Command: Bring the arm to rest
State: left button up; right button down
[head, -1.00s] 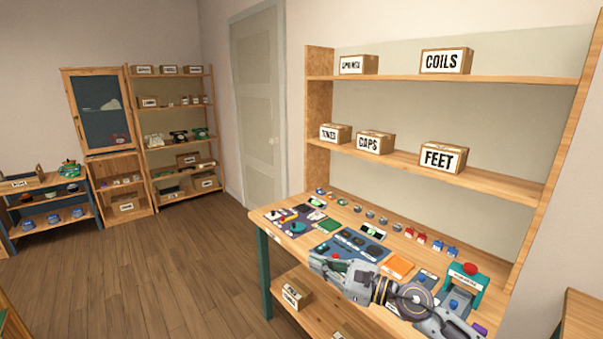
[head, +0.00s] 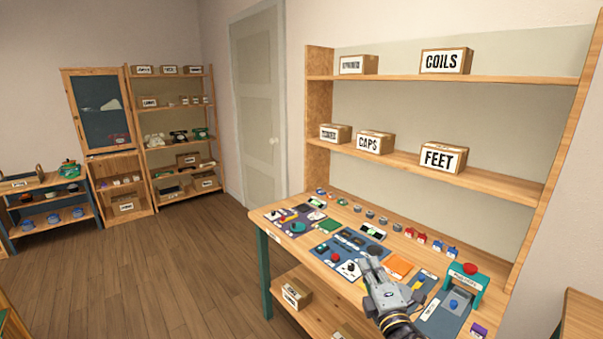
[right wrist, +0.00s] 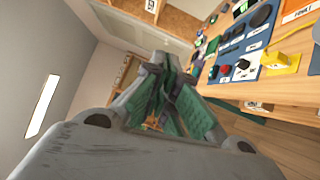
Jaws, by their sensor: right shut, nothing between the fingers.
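My right gripper (head: 371,266) is over the front part of the workbench in the head view, its arm coming in from the bottom. In the right wrist view its fingers (right wrist: 165,85) are closed together with nothing between them. Beside it on the bench lies a dark blue mat (head: 328,250) with a red knob and a white-based knob. The mat also shows in the right wrist view (right wrist: 233,45). My left gripper is not in view.
The bench (head: 282,237) holds an orange card (head: 399,266), a teal press with a red button (head: 470,269), and a row of small parts. Boxes marked COILS (head: 446,61), CAPS (head: 375,142) and FEET (head: 443,157) stand on shelves behind. The wooden floor (head: 180,270) at left is clear.

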jog(key=s+d+f+m+g+h, duration=0.4)
jog(key=d+f+m, duration=0.1)
jog(key=f+m, duration=0.35)
jog(key=s+f+m+g+y, duration=0.1)
jog(key=s+f+m+g, duration=0.45)
jog(key=s+f, duration=0.4)
jog(key=s+f+m+g+y, duration=0.1)
jog(key=s+f+m+g, duration=0.45)
jog(key=s, duration=0.75)
notch_tip(320, 180, down, 34)
jog(key=s+d+n+g, duration=0.1)
jog(key=d+g, duration=0.1)
jog(key=s+d+f, duration=0.4)
jog(key=s+f, duration=0.5)
jog(key=s, duration=0.1)
jog(key=s+d+f, duration=0.4)
jog(key=s+f, duration=0.6)
jog(key=s, duration=0.1)
jog(key=shift+d+n+g+h, duration=0.15)
jog(key=shift+n+g+h, duration=0.15)
jog(key=shift+n+h, duration=0.1)
